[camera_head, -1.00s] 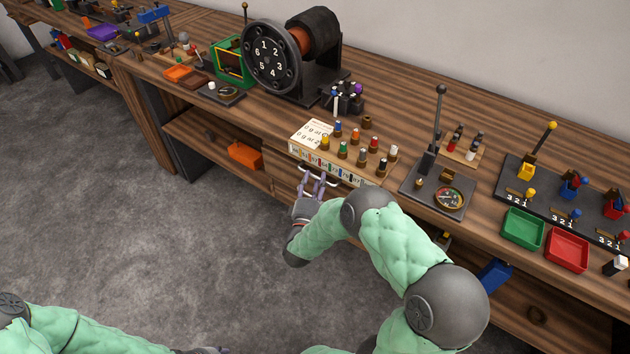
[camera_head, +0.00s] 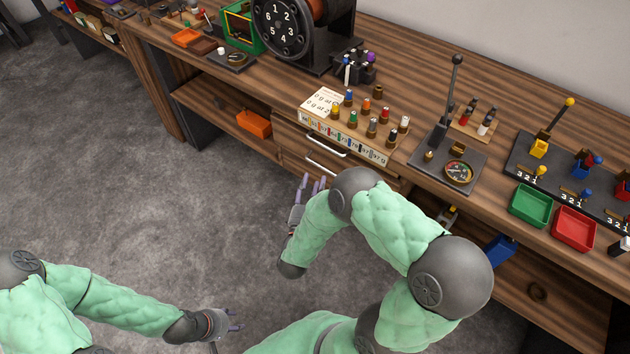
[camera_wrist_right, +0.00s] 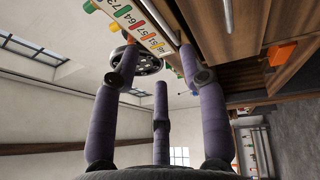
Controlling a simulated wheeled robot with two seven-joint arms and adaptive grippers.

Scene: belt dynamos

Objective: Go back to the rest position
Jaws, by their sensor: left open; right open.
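My right gripper (camera_head: 311,187) is open and empty, just in front of the drawers (camera_head: 300,150) under the workbench. Its purple fingers are apart from the drawer handles (camera_head: 326,170). In the right wrist view the spread fingers (camera_wrist_right: 160,80) hold nothing, and a drawer handle shows close by at the top right. My left gripper (camera_head: 232,324) is open and empty over the grey floor at the bottom of the head view, low and away from the bench.
The workbench holds a peg box with a number strip (camera_head: 345,138), a numbered wheel (camera_head: 282,27), a lever with a gauge (camera_head: 457,172), and green (camera_head: 531,206) and red trays (camera_head: 574,230). An orange box (camera_head: 254,123) sits on the lower shelf. The floor (camera_head: 130,190) at left is clear.

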